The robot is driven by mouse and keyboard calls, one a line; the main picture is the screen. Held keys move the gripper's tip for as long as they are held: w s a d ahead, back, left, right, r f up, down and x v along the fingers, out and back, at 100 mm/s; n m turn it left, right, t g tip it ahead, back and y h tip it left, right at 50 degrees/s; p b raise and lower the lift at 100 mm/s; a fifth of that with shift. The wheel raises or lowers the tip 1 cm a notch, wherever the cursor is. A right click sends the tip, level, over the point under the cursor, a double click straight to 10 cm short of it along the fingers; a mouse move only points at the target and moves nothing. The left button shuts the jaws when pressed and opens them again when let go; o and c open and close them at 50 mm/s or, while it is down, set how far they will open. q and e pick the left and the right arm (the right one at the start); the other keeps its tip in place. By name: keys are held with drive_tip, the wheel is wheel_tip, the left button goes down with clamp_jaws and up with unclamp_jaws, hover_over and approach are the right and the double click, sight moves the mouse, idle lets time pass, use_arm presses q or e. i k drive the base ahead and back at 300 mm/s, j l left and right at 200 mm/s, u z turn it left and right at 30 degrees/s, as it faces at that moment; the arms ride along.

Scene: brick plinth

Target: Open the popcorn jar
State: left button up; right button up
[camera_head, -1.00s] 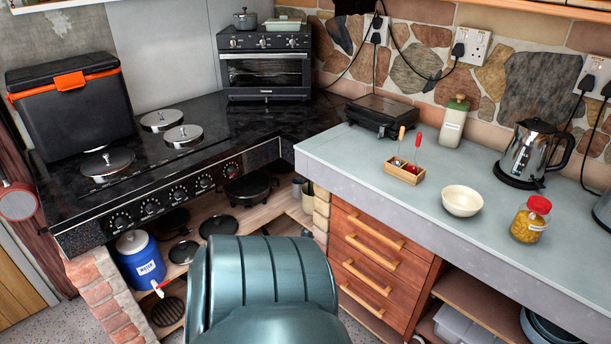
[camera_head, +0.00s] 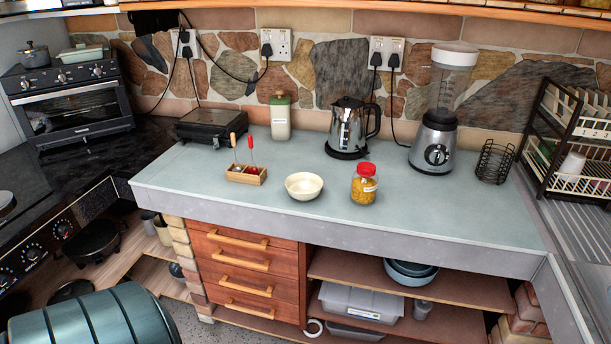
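The popcorn jar (camera_head: 364,190) stands upright on the grey-green counter (camera_head: 420,215), near its front edge. It is a clear jar with yellow kernels inside. Its red lid (camera_head: 366,170) is on top. Neither of my grippers shows in the head view, so nothing is seen touching the jar.
A cream bowl (camera_head: 304,186) stands just left of the jar, and a small wooden box (camera_head: 246,175) with red-handled and wooden-handled tools is farther left. The counter right of the jar is clear.

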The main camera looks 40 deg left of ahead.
sight(364, 188)
drive_tip(key=j, duration=0.55)
drive_tip(key=k+j+z, duration=0.1)
drive_tip(key=j, duration=0.4)
drive_tip(key=k+j, duration=0.1)
drive_tip(key=j, duration=0.95)
drive_tip(key=k+j+z, duration=0.1)
drive_tip(key=j, duration=0.4)
